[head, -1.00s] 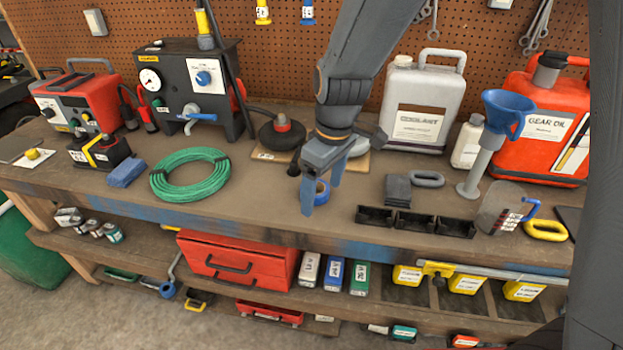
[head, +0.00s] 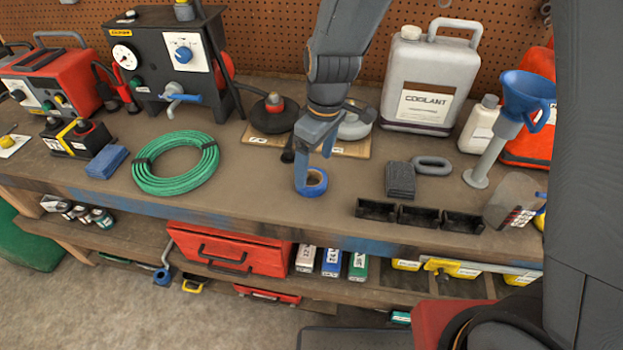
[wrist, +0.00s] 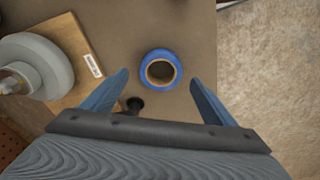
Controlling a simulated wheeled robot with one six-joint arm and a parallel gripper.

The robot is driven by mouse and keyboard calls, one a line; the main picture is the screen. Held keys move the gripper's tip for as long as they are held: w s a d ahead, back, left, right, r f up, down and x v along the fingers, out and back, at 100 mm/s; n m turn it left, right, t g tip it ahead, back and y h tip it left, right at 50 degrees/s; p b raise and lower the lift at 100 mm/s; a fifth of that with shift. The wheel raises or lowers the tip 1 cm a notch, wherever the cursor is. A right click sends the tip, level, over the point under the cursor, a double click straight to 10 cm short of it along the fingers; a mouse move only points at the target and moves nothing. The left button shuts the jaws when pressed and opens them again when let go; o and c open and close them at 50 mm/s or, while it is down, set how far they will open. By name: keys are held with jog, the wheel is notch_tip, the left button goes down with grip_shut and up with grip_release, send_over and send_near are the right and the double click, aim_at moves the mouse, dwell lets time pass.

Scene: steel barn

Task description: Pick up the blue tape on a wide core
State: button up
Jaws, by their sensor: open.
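The blue tape on a wide core (head: 312,183) lies flat on the workbench near its front edge. In the wrist view the tape (wrist: 160,53) is a blue ring around a tan core, with its hole facing the camera. My gripper (head: 314,176) is over it in the head view, and one blue finger hides part of the ring's left side. In the wrist view my gripper (wrist: 160,82) is open, its two blue fingers apart, with the tape beyond and between the tips. Nothing is held.
A wooden board (head: 349,148) with grey round parts stands behind the tape. A green hose coil (head: 205,172) lies left. Black bins (head: 419,217) and a grey stack (head: 400,180) are to the right.

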jog(key=shift+a+f+p, duration=0.2)
jog(key=shift+f+p, duration=0.2)
jog(key=shift+f, duration=0.7)
jog(key=shift+a+f+p, duration=0.15)
jog(key=shift+f+p, duration=0.2)
jog(key=shift+f, duration=0.75)
jog(key=c, duration=1.1)
jog(key=shift+c, duration=0.2)
jog(key=shift+w, duration=0.1)
jog(key=shift+r+b, duration=1.2)
jog(key=shift+r, duration=3.85)
